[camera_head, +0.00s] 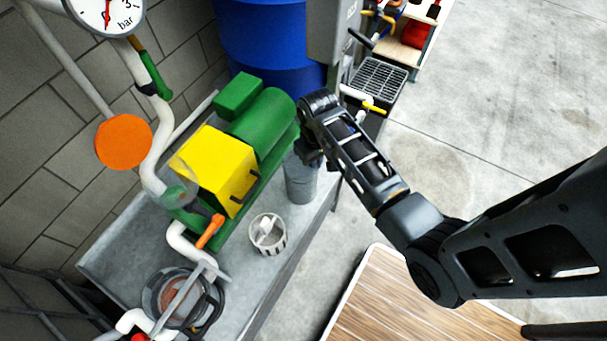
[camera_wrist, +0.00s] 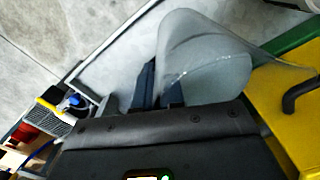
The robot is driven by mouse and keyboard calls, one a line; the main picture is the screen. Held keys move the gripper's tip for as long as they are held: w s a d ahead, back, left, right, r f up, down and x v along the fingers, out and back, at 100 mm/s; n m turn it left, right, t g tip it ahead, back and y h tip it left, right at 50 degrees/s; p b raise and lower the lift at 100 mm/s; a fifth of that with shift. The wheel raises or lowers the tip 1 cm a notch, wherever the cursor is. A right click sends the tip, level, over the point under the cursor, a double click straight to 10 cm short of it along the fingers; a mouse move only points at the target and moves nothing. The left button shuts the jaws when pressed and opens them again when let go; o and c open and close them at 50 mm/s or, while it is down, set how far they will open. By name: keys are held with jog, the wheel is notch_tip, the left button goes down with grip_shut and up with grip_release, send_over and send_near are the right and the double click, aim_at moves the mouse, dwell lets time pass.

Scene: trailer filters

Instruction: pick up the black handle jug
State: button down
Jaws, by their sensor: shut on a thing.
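The jug (camera_head: 300,182) is a grey, see-through vessel near the right edge of the metal bench, beside the green and yellow machine. My gripper (camera_head: 308,158) reaches down to its upper part, and the arm hides its rim and handle in the head view. In the wrist view the jug (camera_wrist: 205,60) shows its clear, flared wall just beyond my gripper's fingers (camera_wrist: 160,88). The fingers are shut at the jug's near side; the handle between them is hidden. I cannot tell whether the jug's base touches the bench.
The green and yellow machine (camera_head: 215,170) stands close left of the jug. A small pale slotted cup (camera_head: 267,236) and a round dark housing (camera_head: 160,300) are on the bench (camera_head: 125,250). A blue drum (camera_head: 265,40) stands behind. A wooden top (camera_head: 400,305) lies front right.

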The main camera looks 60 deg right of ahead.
jog(key=shift+r, duration=0.2)
dwell(0.5)
jog(key=shift+r, duration=1.95)
jog(key=s+d+r, duration=0.2)
jog(key=s+r, duration=0.4)
jog(key=s, duration=0.5)
jog(key=shift+s+r, duration=0.15)
jog(key=shift+r, duration=0.2)
